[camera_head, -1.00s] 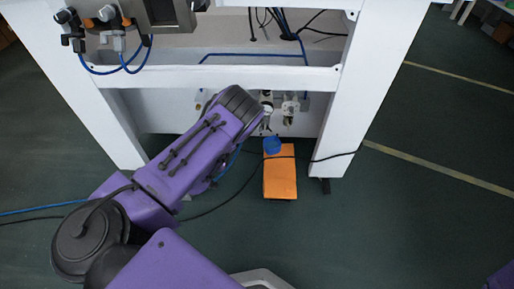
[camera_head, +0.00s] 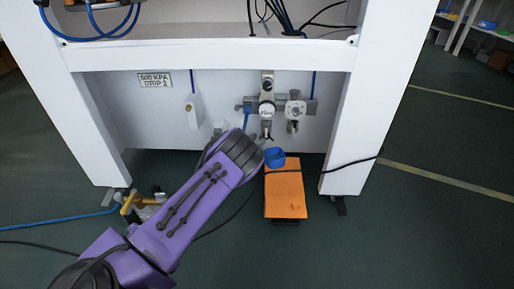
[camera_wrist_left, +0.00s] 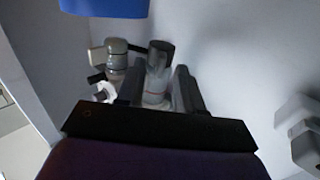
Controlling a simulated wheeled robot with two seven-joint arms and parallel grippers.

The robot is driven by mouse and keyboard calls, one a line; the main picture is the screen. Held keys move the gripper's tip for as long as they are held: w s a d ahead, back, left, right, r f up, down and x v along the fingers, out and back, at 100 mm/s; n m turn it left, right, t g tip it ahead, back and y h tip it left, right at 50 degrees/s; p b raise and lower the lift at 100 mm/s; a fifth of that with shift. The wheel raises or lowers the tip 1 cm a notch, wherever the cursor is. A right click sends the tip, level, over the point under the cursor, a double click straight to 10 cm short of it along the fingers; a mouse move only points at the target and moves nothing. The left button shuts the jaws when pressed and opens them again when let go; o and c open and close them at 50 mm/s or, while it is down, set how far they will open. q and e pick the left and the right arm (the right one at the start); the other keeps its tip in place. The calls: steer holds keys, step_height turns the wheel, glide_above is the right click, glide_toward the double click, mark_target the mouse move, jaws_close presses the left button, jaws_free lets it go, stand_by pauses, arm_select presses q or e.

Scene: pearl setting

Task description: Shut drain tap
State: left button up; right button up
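An air filter-regulator unit (camera_head: 267,106) is fixed to the white back panel, with a small dark fitting (camera_head: 267,130) at its lower end. Which part is the drain tap I cannot tell clearly. My left gripper reaches toward it from below left; its fingers are hidden behind my purple wrist in the head view. In the left wrist view the two dark fingers (camera_wrist_left: 160,88) stand apart. My right gripper is not in view.
A blue cup (camera_head: 275,157) sits on an orange block (camera_head: 285,194) close beside my wrist. A second unit (camera_head: 295,108) is mounted to the right. A yellow-handled valve (camera_head: 131,203) is near the left leg. White frame legs bound the space; cables cross the floor.

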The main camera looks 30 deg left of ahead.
arm_select(q)
steer(key=shift+w, duration=0.5)
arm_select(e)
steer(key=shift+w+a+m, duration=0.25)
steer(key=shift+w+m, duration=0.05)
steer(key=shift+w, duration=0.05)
arm_select(q)
jaws_close()
